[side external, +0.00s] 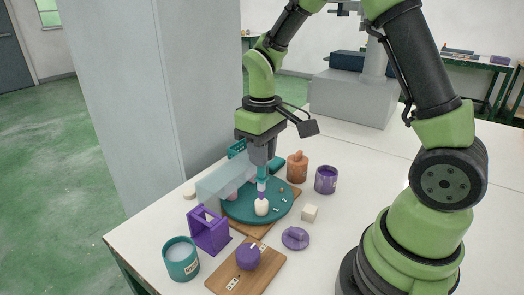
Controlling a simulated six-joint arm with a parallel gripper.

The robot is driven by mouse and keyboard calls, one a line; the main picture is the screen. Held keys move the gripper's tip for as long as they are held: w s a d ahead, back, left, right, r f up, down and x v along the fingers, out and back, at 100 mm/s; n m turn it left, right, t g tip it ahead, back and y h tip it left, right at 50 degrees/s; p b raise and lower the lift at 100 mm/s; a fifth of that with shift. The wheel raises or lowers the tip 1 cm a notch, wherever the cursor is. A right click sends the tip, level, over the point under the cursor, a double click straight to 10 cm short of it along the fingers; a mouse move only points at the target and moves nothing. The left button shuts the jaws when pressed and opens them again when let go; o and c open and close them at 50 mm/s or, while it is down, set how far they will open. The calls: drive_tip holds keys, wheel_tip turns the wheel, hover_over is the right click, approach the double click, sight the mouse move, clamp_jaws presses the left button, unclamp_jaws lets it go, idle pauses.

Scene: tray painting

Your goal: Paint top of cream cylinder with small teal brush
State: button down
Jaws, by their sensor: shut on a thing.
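My gripper (261,166) points straight down over the round teal tray and is shut on a small teal brush (261,173). The brush hangs upright, with a purple part toward its lower end. The cream cylinder (261,208) stands upright on the teal tray (238,213), directly below the brush. The brush's lower end is at or just above the cylinder's top; I cannot tell whether they touch. The brush's upper end is hidden in my gripper.
A clear panel (222,184) and purple frame (208,231) stand left of the tray. A teal cup (181,259) and wooden board (262,276) with a purple knob (248,256) are in front. An orange-brown jar (297,167), purple cup (326,180) and cream cube (309,213) stand right.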

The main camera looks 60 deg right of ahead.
drive_tip(key=shift+f, duration=0.35)
idle(0.6)
drive_tip(key=shift+a, duration=0.15)
drive_tip(key=shift+a, duration=0.25)
drive_tip(key=shift+d, duration=0.1)
drive_tip(key=shift+d, duration=0.65)
idle(0.8)
drive_tip(key=shift+a, duration=0.15)
drive_tip(key=shift+a, duration=0.55)
drive_tip(key=shift+d, duration=0.1)
